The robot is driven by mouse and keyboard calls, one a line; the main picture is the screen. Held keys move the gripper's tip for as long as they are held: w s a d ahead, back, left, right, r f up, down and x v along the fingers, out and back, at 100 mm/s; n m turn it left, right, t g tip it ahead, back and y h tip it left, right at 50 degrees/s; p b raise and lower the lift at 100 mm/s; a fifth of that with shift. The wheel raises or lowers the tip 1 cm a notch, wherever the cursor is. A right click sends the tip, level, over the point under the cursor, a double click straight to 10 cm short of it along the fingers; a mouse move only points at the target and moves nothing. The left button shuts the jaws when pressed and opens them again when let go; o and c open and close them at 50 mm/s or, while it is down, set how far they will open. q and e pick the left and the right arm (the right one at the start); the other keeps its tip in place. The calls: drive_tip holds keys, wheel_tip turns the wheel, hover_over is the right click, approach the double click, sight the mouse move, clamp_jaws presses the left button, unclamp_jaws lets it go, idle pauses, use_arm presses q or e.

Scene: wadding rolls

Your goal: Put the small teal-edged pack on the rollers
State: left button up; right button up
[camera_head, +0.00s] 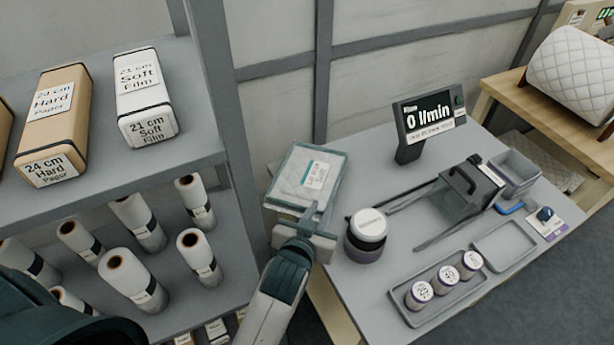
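The teal-edged pack (291,177), clear with a white label, is at the back-left corner of the grey table. My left gripper (311,217) is at its near edge, one finger lying over the top; it looks shut on the pack. The lower finger is hidden, and I cannot tell whether the pack touches the table. The rollers (425,190), two long dark bars, run out leftward from a grey machine (468,192) to the right of the pack. Nothing lies on the bars. My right gripper is not in view.
A lidded round jar (367,229) stands between the gripper and the rollers. A display (430,118) reading 0 l/min stands behind. A tray (447,301) with three small jars and an empty tray (504,246) lie in front. A shelf (180,151) with rolls and boxes is left.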

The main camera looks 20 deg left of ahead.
use_arm(q)
drive_tip(key=shift+w+f, duration=0.15)
drive_tip(key=shift+w, duration=0.3)
drive_tip(key=p, duration=0.2)
approach(335, 186)
drive_tip(key=x, duration=0.2)
drive_tip(key=shift+w+a+f, duration=0.15)
drive_tip(key=shift+w, duration=0.1)
drive_tip(key=shift+w, duration=0.6)
drive_tip(key=p+x, duration=0.1)
drive_tip(key=x, duration=0.2)
drive_tip(key=shift+w+f, duration=0.2)
drive_tip(key=shift+w+f+p, duration=0.15)
drive_tip(key=shift+w+p, duration=0.05)
drive_tip(key=shift+p, duration=0.1)
